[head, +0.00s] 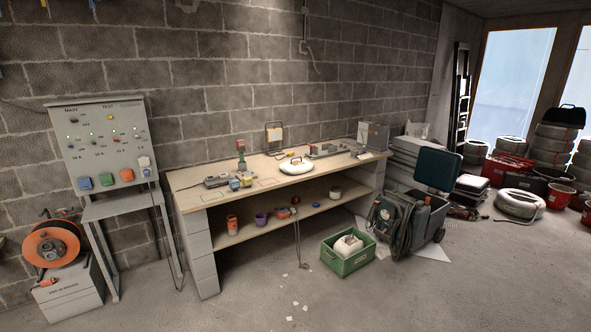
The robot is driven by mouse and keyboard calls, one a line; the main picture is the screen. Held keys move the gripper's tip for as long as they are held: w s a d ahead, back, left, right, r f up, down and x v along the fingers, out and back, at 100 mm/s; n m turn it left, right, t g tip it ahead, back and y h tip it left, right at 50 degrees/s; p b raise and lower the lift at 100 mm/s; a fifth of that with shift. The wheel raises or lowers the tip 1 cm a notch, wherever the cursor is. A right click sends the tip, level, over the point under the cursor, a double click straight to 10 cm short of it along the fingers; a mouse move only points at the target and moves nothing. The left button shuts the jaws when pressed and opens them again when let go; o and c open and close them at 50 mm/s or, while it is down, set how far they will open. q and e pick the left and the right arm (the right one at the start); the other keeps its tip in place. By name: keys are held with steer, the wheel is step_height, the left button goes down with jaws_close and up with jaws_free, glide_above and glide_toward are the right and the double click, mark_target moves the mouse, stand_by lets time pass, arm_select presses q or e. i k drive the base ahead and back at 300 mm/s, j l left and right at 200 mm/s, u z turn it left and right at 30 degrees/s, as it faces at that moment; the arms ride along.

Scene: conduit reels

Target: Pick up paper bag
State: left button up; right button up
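I cannot make out a clear paper bag in the head view. A pale, crumpled, paper-like thing (417,130) sits on top of the grey drawer stack behind the workbench's right end; it is too small to tell what it is. A white lumpy thing (348,245) lies in the green crate (346,265) on the floor, and I cannot tell its material. Neither of my grippers is in view.
A workbench (225,175) with tools and a lower shelf stands against the block wall. An electrical panel (105,145) and orange cable reel (53,245) are at left. A dark wheeled machine (395,225) stands right of the crate. The front floor is mostly clear, with small scraps.

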mark_target(297, 167)
steer(key=i, duration=4)
steer(key=i+j+u, duration=0.05)
steer(key=j, duration=0.05)
